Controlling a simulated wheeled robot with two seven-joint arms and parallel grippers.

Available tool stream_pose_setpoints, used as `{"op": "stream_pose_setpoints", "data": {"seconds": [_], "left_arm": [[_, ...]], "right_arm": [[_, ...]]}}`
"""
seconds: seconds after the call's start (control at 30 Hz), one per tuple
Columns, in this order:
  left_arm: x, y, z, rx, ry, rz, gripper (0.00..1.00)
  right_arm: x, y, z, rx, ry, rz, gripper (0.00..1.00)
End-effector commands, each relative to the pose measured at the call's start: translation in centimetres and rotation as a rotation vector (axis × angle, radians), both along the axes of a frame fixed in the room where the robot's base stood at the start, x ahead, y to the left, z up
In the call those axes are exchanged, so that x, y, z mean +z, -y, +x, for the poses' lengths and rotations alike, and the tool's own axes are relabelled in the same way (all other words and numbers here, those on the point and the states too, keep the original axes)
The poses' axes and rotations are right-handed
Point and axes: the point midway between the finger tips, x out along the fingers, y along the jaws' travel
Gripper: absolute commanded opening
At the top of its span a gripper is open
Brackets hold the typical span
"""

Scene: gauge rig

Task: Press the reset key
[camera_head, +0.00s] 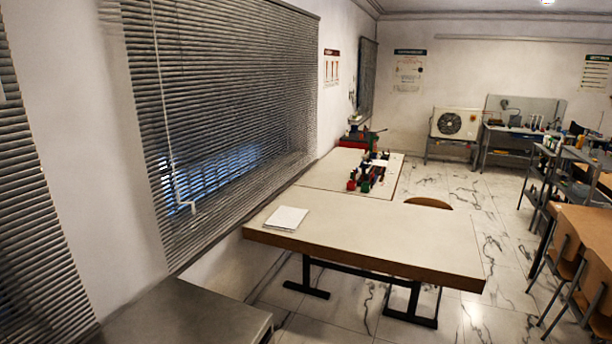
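No reset key can be made out in the head view. Small red, green and dark devices (370,174) stand on the far table; they are too small to tell whether one is a gauge rig or bears a key. Neither of my grippers is in view.
A long pale table (390,237) stands in the middle, with a white book or pad (287,218) at its left end. The far table (322,176) adjoins it. A grey surface (185,318) is at lower left. A chair (429,203) stands behind. Marble floor (497,245) is open at right.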

Motion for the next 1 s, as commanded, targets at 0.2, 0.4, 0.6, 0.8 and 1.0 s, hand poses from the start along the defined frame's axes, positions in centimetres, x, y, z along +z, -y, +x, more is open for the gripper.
{"op": "stream_pose_setpoints", "data": {"seconds": [0.2, 0.4, 0.6, 0.8, 1.0], "left_arm": [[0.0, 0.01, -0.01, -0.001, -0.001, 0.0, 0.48], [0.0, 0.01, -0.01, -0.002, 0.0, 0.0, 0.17], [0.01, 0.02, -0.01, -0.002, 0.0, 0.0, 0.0], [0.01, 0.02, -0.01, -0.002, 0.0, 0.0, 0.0], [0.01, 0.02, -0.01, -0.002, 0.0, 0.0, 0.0]], "right_arm": [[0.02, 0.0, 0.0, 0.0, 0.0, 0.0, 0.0], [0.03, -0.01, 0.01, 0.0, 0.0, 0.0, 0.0], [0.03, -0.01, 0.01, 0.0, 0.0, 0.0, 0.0], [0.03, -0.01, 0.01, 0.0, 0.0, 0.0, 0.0], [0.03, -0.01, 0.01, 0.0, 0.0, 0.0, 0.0]]}}
